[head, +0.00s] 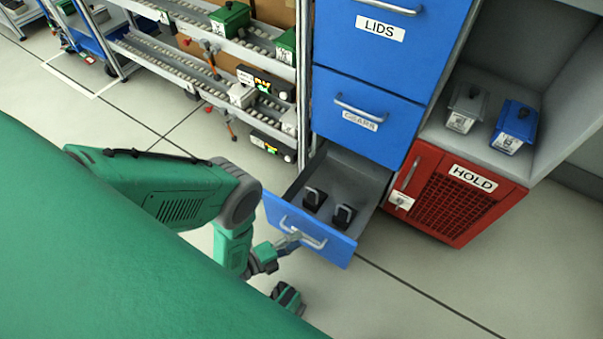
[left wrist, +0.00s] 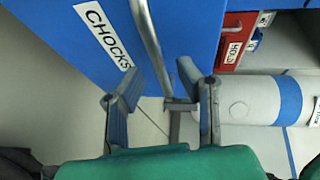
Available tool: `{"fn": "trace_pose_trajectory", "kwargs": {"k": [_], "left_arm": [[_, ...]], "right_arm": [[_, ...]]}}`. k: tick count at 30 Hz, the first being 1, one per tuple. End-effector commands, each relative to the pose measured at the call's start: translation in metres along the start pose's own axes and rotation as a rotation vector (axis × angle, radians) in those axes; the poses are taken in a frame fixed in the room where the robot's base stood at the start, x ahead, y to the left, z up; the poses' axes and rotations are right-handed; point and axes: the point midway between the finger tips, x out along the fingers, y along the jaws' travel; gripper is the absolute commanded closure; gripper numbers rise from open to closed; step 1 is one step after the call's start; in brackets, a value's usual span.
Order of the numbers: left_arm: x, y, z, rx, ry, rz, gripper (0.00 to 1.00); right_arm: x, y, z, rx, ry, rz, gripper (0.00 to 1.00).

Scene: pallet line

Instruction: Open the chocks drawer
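The chocks drawer (head: 335,241) is blue and stands pulled out at the bottom of the blue cabinet, with two dark chocks (head: 315,199) (head: 344,216) inside. Its front shows a CHOCKS label (left wrist: 104,36) in the left wrist view. My left gripper (head: 291,239) is at the drawer's handle (head: 312,240). In the left wrist view, the left gripper (left wrist: 160,88) has its fingers apart, one on each side of the handle bar (left wrist: 147,35), with gaps showing. I cannot make out my right gripper in either view.
A red HOLD cabinet (head: 455,194) stands to the right, below a shelf with a grey box (head: 466,107) and a blue box (head: 514,127). A roller rack (head: 180,68) is at the left.

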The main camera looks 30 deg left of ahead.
Motion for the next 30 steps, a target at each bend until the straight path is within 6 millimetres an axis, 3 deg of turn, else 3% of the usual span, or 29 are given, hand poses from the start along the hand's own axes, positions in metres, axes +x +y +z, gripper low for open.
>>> {"fn": "trace_pose_trajectory", "kwargs": {"k": [6, 13, 30], "left_arm": [[-0.05, 0.002, 0.0, -0.002, 0.0, 0.006, 0.69], [-0.084, 0.003, 0.001, -0.002, 0.0, 0.004, 0.69], [-0.092, 0.002, 0.001, -0.002, 0.0, 0.002, 0.69]], "right_arm": [[0.0, 0.0, 0.0, 0.0, 0.0, 0.0, 1.0], [0.0, 0.0, 0.0, 0.0, 0.0, 0.0, 1.0], [0.001, 0.0, -0.001, 0.0, -0.001, 0.0, 1.0]]}}
